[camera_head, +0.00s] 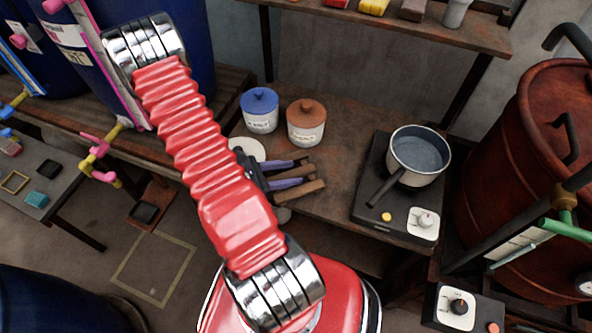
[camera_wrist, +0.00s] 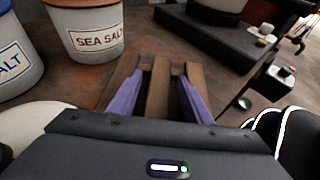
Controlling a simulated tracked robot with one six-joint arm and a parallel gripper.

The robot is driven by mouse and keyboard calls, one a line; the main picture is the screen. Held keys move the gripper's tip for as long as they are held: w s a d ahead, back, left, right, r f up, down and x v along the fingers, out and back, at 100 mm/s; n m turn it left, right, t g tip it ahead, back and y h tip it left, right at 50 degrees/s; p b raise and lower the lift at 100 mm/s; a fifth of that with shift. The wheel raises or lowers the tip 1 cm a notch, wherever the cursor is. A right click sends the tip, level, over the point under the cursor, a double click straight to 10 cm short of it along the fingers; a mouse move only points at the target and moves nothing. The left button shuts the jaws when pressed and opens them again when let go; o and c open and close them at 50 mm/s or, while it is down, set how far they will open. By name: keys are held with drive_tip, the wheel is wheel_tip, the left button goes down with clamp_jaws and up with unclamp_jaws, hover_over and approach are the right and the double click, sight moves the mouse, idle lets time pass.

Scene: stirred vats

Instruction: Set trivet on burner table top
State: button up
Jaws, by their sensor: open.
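The wooden trivet, a set of brown bars, shows beyond my gripper in the head view (camera_head: 303,190) and in the wrist view (camera_wrist: 158,92). It appears to lie on the burner table top (camera_head: 335,185), in front of the salt jars. My gripper (camera_head: 300,171) is open, its purple fingers at the trivet with the middle bar between them in the wrist view (camera_wrist: 158,75). I cannot tell whether the fingers touch the bars. Part of the trivet is hidden by my gripper. The black burner (camera_head: 368,195) stands to the right, on the same table.
A pot (camera_head: 418,150) stands on the burner, its handle toward the trivet. A blue-lidded jar (camera_head: 260,112) and a brown-lidded sea salt jar (camera_head: 306,125) stand behind. A pale round thing (camera_head: 246,149) lies beside my gripper. A shelf (camera_head: 400,28) overhangs the back.

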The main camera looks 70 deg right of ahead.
drive_tip(key=v, duration=0.8)
drive_tip(key=shift+w+a+r, duration=0.2)
drive_tip(key=shift+w, duration=0.1)
idle(0.4)
drive_tip(key=shift+w+r, duration=0.1)
drive_tip(key=shift+w+a+r, duration=0.1)
drive_tip(key=shift+w+r, duration=0.05)
drive_tip(key=shift+r, duration=0.05)
drive_tip(key=w+a+r+m+t+y, duration=0.2)
drive_tip(key=w+a+r+t+y, duration=0.1)
drive_tip(key=a+r, duration=0.7)
drive_tip(key=w+a+r+m+t+y, duration=0.3)
drive_tip(key=w+a+r+t, duration=0.2)
drive_tip(key=a+r, duration=0.5)
drive_tip(key=w+a+r+m+t+y, duration=0.2)
drive_tip(key=w+a+r+m+t, duration=0.1)
drive_tip(key=a+r+t, duration=0.5)
drive_tip(key=a+r, duration=0.2)
drive_tip(key=a, duration=0.2)
drive_tip(key=shift+w+r+y, duration=0.15)
drive_tip(key=shift+w+y, duration=0.25)
drive_tip(key=shift+c, duration=0.7)
